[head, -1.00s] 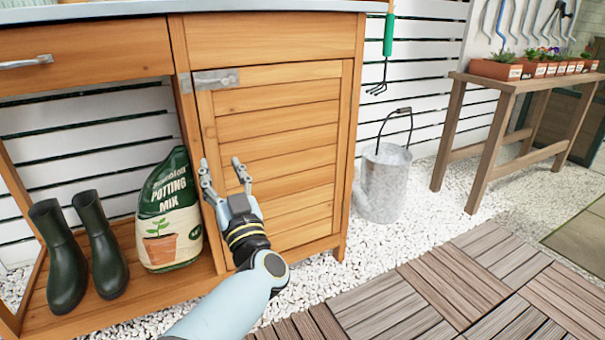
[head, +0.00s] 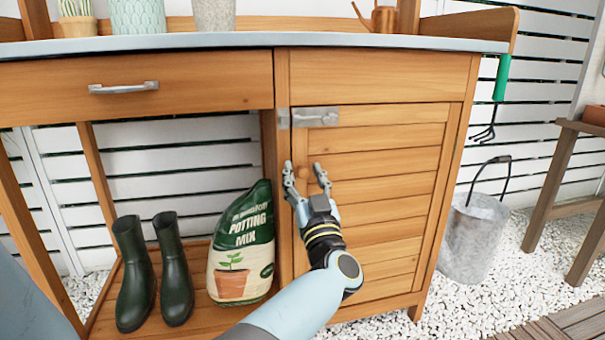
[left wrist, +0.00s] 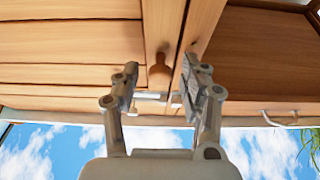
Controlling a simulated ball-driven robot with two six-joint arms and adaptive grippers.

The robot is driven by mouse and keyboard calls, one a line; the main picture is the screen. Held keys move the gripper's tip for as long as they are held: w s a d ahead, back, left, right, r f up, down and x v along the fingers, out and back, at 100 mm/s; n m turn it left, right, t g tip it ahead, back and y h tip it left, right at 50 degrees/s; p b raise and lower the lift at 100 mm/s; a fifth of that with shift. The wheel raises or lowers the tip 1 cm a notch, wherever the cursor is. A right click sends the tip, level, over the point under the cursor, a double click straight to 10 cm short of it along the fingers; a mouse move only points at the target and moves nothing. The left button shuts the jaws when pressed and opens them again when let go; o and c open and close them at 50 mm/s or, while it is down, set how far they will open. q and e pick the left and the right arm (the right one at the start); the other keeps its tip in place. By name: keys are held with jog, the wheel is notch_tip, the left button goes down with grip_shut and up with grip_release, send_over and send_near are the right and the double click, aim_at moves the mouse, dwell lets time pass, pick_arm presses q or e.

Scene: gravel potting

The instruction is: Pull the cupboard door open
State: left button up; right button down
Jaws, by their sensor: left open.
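The cupboard door (head: 385,190) is a slatted orange-brown wooden panel under the bench top, and it looks closed. A metal latch (head: 316,117) sits at its upper left corner. A small round wooden knob (head: 304,173) is on the door's left edge below the latch. My left gripper (head: 306,176) is open in front of the door's left edge, with its fingers on either side of the knob. In the left wrist view the knob (left wrist: 159,73) shows between the open fingers (left wrist: 160,82); I cannot tell whether they touch it. My right gripper is not in view.
Left of the door, a potting mix bag (head: 241,245) and dark green boots (head: 152,272) stand on the lower shelf. A drawer (head: 190,88) is above them. The gravel before the door's right side is clear.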

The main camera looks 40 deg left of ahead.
pick_arm(q)
jog(key=shift+c, duration=0.2)
grip_shut()
dwell(0.3)
